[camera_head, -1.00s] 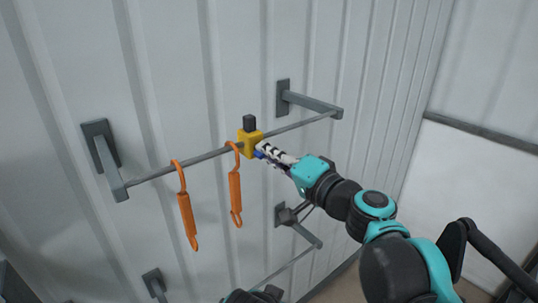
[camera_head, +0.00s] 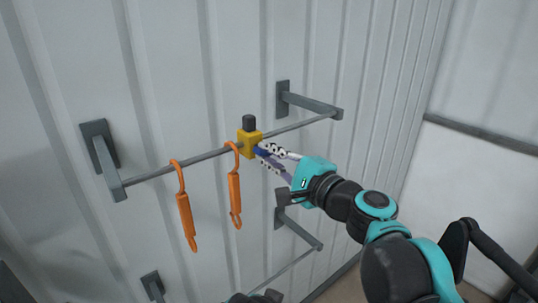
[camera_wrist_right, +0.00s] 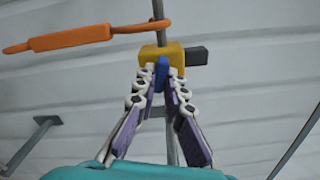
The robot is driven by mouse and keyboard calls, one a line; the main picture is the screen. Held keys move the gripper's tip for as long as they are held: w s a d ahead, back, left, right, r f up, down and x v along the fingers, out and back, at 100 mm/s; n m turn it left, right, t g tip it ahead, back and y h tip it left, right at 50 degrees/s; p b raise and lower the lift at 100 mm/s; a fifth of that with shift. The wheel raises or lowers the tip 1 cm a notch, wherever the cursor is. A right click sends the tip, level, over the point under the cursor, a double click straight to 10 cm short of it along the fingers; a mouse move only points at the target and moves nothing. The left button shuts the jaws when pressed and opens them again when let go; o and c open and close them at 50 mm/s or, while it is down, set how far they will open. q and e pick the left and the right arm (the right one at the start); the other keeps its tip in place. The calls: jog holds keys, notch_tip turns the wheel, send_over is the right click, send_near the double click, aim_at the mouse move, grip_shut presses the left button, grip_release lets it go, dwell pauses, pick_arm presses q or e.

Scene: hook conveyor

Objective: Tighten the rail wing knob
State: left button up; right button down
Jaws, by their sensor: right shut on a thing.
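The blue rail wing knob (camera_head: 260,152) sticks out from the near side of a yellow block (camera_head: 249,144) on the upper grey rail (camera_head: 292,127). My right gripper (camera_head: 263,155) is at the block, its fingers shut on the knob from either side. The right wrist view shows the blue knob (camera_wrist_right: 161,72) between the two fingertips (camera_wrist_right: 160,84), just below the yellow block (camera_wrist_right: 159,54). The fingertips cover part of the knob. My left gripper does not show clearly.
Two orange hooks (camera_head: 186,212) (camera_head: 235,190) hang from the rail left of the block, the nearer one close to it. Grey brackets (camera_head: 100,145) (camera_head: 308,103) hold the rail to the ribbed wall. A lower rail (camera_head: 288,266) runs beneath.

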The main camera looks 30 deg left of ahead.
dwell(0.3)
jog(key=c, duration=1.6)
grip_release()
jog(key=shift+d, duration=0.1)
jog(key=v, duration=1.2)
jog(key=shift+w+f, duration=0.1)
jog(key=shift+f, duration=0.1)
